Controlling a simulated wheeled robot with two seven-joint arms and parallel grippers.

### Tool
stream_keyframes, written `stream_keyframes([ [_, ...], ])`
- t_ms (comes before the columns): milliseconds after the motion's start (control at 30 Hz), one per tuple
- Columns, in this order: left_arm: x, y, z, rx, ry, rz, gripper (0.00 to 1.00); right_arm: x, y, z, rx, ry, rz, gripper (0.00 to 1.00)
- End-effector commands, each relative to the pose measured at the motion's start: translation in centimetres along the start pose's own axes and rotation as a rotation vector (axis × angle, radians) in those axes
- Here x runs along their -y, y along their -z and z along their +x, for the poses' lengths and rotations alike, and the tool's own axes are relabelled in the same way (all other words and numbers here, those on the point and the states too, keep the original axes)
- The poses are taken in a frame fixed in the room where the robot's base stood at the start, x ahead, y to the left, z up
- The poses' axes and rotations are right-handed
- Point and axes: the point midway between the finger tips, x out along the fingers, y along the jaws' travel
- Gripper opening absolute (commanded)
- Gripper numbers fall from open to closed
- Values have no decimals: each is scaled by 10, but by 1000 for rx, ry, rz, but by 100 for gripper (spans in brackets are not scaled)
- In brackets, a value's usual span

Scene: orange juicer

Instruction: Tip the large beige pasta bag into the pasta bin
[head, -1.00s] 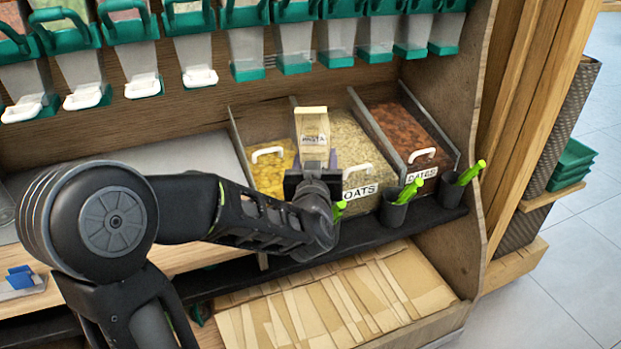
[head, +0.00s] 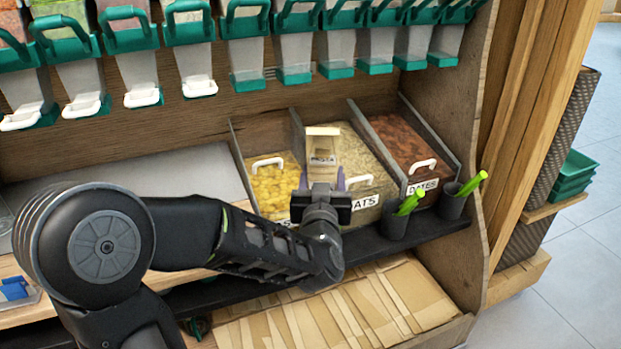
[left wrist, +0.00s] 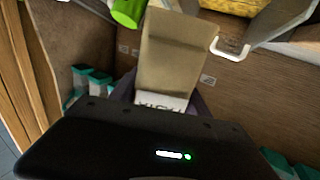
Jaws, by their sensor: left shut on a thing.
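The beige pasta bag (head: 322,158) stands roughly upright in my left gripper (head: 322,192), which is shut on its lower part. In the head view it overlaps the divider between a bin of yellow pieces, likely the pasta bin (head: 262,162), and the oats bin. I cannot tell its exact height above them. The yellow bin's label is mostly hidden by my arm. In the left wrist view the bag (left wrist: 172,60) rises beyond the dark gripper body, with part of its printed label showing. My right gripper is not in view.
The oats bin (head: 364,202) and dates bin (head: 424,187) lie to the right. Cups with green-handled scoops (head: 404,212) stand along the front ledge. A row of dispensers with green handles (head: 200,87) hangs above. A bare grey surface (head: 190,165) lies left of the bins.

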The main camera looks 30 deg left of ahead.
Motion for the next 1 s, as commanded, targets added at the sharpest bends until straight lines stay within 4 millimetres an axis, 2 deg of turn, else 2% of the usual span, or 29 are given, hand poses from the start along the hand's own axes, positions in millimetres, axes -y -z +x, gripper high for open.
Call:
stream_keyframes([
  [300, -15, 1, -32, 0, -2, 0, 1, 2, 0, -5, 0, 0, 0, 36],
  [500, -24, 0, -50, -1, -1, -1, 1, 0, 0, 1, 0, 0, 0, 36],
  [1000, -25, 0, -54, 0, 0, 0, 1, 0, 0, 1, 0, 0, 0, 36],
])
